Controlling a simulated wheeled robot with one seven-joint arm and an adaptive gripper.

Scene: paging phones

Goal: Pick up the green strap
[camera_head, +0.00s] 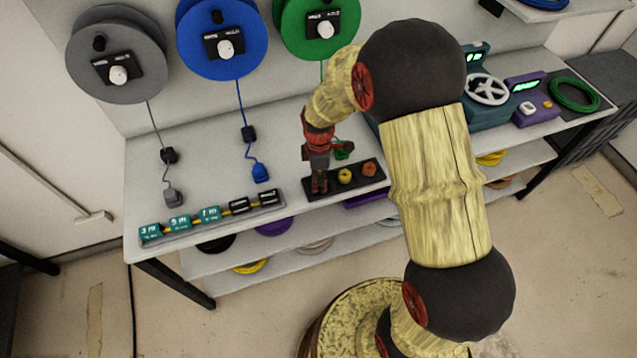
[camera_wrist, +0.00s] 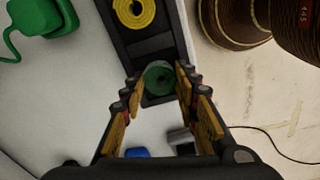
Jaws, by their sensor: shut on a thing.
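The green strap (camera_wrist: 159,78) is a small rolled coil in the wrist view, between my two fingertips at the end of a dark tray. My gripper (camera_head: 319,188) points down at the left end of that tray (camera_head: 358,184) in the head view and is shut on the green strap. The gripper hides the strap in the head view. I cannot tell whether the strap is clear of the tray floor. A yellow strap (camera_head: 345,175) and an orange strap (camera_head: 369,169) sit to the right in the same tray. The yellow strap also shows in the wrist view (camera_wrist: 134,10).
A green plug (camera_wrist: 42,18) lies beside the tray, and a blue plug (camera_head: 260,173) farther left. A rack of labelled blocks (camera_head: 210,216) lies along the front edge. Grey, blue and green reels (camera_head: 290,25) hang behind. Purple and teal devices (camera_head: 531,108) stand right.

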